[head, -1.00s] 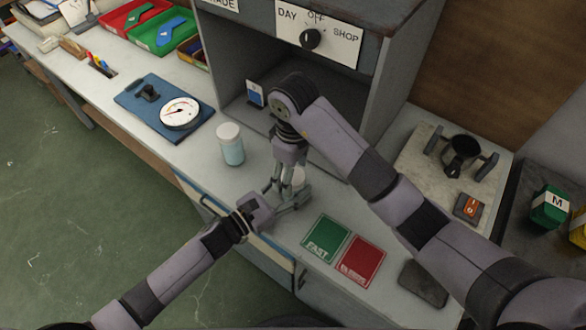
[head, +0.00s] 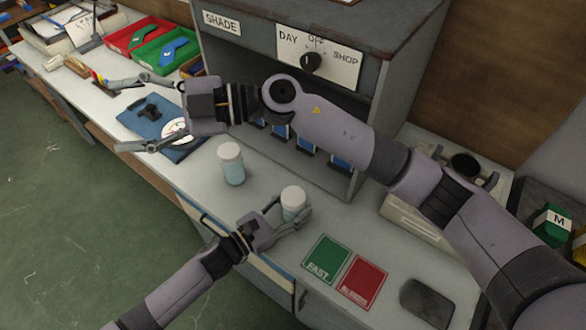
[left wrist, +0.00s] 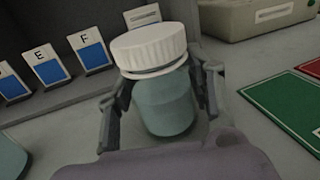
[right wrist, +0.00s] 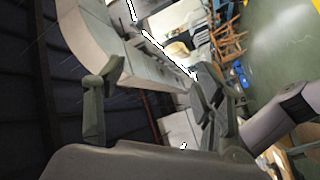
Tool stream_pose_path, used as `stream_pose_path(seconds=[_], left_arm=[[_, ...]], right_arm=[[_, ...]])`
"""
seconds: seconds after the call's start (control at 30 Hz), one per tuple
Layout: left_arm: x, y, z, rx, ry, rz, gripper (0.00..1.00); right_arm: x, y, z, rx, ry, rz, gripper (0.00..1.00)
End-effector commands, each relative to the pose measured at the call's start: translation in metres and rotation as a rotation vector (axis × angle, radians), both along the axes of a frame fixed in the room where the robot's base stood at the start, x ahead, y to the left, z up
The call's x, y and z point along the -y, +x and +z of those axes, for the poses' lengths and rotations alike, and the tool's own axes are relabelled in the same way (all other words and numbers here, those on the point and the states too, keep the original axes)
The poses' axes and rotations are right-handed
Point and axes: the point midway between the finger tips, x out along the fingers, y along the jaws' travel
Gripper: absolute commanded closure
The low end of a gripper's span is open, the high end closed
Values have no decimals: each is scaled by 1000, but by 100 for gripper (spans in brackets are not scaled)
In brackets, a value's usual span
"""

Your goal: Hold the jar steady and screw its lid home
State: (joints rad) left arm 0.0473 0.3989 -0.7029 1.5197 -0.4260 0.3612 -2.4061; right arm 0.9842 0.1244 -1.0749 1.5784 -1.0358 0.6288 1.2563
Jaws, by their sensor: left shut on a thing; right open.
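The jar (left wrist: 166,104) has a pale teal body and a ribbed white lid (left wrist: 150,47) on its mouth. In the left wrist view a pale band shows below the lid's skirt; I cannot tell how tight the lid is. In the head view the lid (head: 293,194) shows from above. My left gripper (head: 290,213) is shut around the jar's body, which stands upright on the bench. My right gripper (head: 117,115) is open and empty, up and left of the jar over the blue board. Its spread fingers (right wrist: 150,82) show in the right wrist view with nothing between.
A second white-lidded jar (head: 231,164) stands left of the held one. Green (head: 325,258) and red (head: 362,282) cards lie to its right. A grey cabinet (head: 385,130) with a row of blue cards stands behind. A gauge board (head: 150,126) lies left.

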Motion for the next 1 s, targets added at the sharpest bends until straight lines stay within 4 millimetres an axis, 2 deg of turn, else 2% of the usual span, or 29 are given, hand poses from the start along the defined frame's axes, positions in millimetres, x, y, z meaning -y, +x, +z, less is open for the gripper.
stream_pose_path(seconds=[0.03,0.1,0.2,0.3,0.4,0.47,0.57,0.7,0.77,0.87,1.0], left_arm=[[0,0,-1,-1,1,0,100],[0,0,-1,-1,1,0,100],[0,0,-1,-1,1,0,100],[0,0,-1,-1,1,0,100],[0,0,-1,-1,1,0,100],[0,0,-1,-1,1,0,100],[0,0,-1,-1,1,0,100],[0,0,-1,-1,1,0,100],[0,0,-1,-1,1,0,100],[0,0,-1,-1,1,0,100],[0,0,-1,-1,1,0,100]], right_arm=[[-1,10,17,27,70,-46,37],[0,26,37,60,154,-131,37],[3,56,55,101,221,-281,37],[8,90,60,138,218,-446,37],[17,123,50,178,146,-605,37],[23,142,37,204,69,-692,37],[36,167,7,251,-107,-801,37],[62,184,-48,327,-433,-860,37],[77,184,-74,362,-590,-843,37],[103,174,-115,417,-847,-754,37],[145,143,-162,480,-1162,-522,37]])
